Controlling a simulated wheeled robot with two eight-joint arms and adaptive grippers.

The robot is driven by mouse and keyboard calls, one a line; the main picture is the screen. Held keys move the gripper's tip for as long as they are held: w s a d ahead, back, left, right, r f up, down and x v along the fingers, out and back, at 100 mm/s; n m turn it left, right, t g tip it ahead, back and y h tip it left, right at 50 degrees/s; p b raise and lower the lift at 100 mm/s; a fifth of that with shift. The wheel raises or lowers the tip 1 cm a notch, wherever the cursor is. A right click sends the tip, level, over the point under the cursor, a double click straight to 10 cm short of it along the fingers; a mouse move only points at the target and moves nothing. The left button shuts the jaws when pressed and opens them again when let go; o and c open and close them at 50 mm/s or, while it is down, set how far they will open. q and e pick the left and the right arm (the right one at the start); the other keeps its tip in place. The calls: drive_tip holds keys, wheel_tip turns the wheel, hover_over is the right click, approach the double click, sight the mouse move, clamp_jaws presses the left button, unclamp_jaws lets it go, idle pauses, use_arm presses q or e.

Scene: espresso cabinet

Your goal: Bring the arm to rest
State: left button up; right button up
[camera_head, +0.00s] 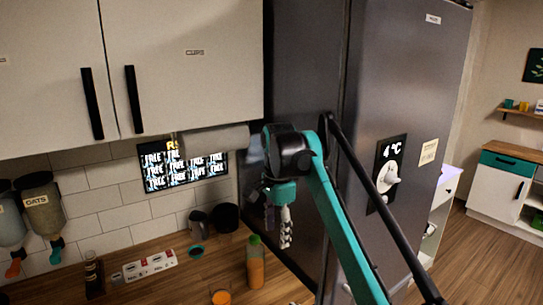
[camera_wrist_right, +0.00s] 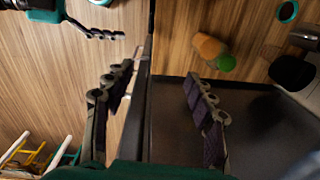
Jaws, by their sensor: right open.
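My right arm in teal and black (camera_head: 335,215) reaches up in front of the grey fridge (camera_head: 410,60). My right gripper (camera_head: 286,240) hangs down from its wrist, beside the fridge's left part and above the counter's right end. In the right wrist view the two dark fingers of the right gripper (camera_wrist_right: 160,85) stand wide apart with nothing held between them. A teal and grey piece, seemingly my left gripper (camera_wrist_right: 105,34), shows at the upper left of that view. Its opening cannot be told, and the head view does not show it.
An orange bottle with a green cap (camera_head: 255,265) stands on the wooden counter (camera_head: 200,280), near the right gripper. A dark cup (camera_head: 225,217) and a paper roll (camera_head: 215,140) are behind. Closed upper cabinets (camera_head: 180,50) hang above. Open floor (camera_head: 480,260) lies right of the fridge.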

drive_tip(key=s+d+f+n+t, duration=0.35)
drive_tip(key=s+d+n, duration=0.25)
drive_tip(key=s+d, duration=0.45)
use_arm(q)
drive_tip(key=s+a+f+m+g+h, duration=0.2)
drive_tip(key=s+a+m+g+h, duration=0.2)
drive_tip(key=s+a, duration=1.1)
drive_tip(key=a+h, duration=0.1)
drive_tip(key=a, duration=0.2)
drive_tip(key=shift+s+a+f+g, duration=0.2)
drive_tip(key=shift+s+a+g, duration=0.1)
drive_tip(key=shift+s+a, duration=0.1)
use_arm(e)
drive_tip(key=s+d+f+n+t, duration=0.1)
drive_tip(key=s+d+f+n, duration=0.2)
drive_tip(key=s+f, duration=0.4)
drive_tip(key=s+d+f+n+t, duration=0.2)
drive_tip(key=s+d+f+n, duration=0.1)
drive_tip(key=s+f, duration=0.5)
wheel_tip(320, 180, down, 3)
drive_tip(key=shift+s+f+n, duration=0.1)
drive_tip(key=shift+s+n, duration=0.1)
drive_tip(key=shift+n, duration=0.1)
drive_tip(key=shift+d, duration=0.1)
